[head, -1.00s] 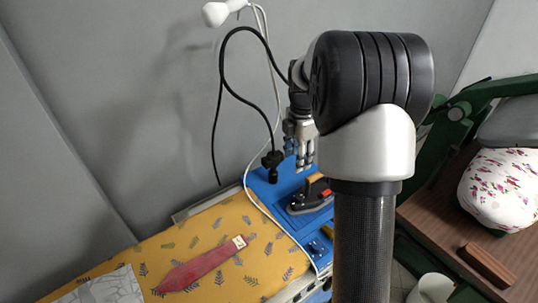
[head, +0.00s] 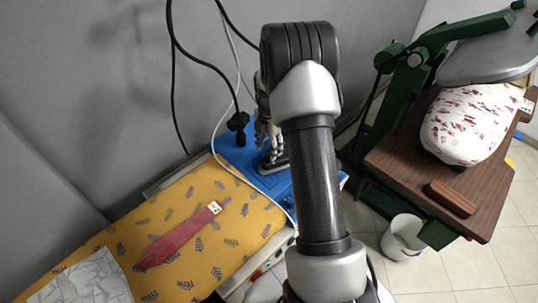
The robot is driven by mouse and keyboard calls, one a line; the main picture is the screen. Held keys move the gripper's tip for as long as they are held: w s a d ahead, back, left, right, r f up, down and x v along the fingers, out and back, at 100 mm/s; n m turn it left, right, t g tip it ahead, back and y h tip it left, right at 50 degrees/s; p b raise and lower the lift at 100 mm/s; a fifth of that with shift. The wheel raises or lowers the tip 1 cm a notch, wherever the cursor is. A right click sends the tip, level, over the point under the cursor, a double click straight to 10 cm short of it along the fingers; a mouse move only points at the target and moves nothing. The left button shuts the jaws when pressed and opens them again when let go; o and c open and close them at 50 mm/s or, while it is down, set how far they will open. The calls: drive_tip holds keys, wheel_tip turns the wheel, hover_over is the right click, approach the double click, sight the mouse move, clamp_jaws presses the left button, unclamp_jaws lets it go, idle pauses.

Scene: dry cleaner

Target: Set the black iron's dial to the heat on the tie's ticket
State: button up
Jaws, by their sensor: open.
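The red tie (head: 180,238) lies flat on the yellow leaf-patterned ironing board, with a small pale ticket (head: 214,207) at its upper right end. The ticket's marking is too small to read. The black iron (head: 273,160) sits on the blue mat (head: 237,150) at the board's far end, mostly hidden behind my arm; its dial cannot be made out. My gripper (head: 267,135) is partly visible at the far end of my arm, above or beside the iron. It is open, and I cannot tell whether it touches anything.
A grey-white cloth (head: 85,280) lies on the board (head: 232,232) at lower left. A pale cord crosses the mat, and black cables hang by the wall. At right stand a green press (head: 440,45), a brown table (head: 400,170) with a brush-like block (head: 452,198), and a white bin (head: 402,237).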

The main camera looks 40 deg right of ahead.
drive_tip(key=shift+f, duration=1.8)
drive_tip(key=shift+c, duration=0.5)
clamp_jaws()
drive_tip(key=shift+m, duration=0.8)
drive_tip(key=shift+o, duration=0.5)
unclamp_jaws()
drive_tip(key=shift+r, duration=0.1)
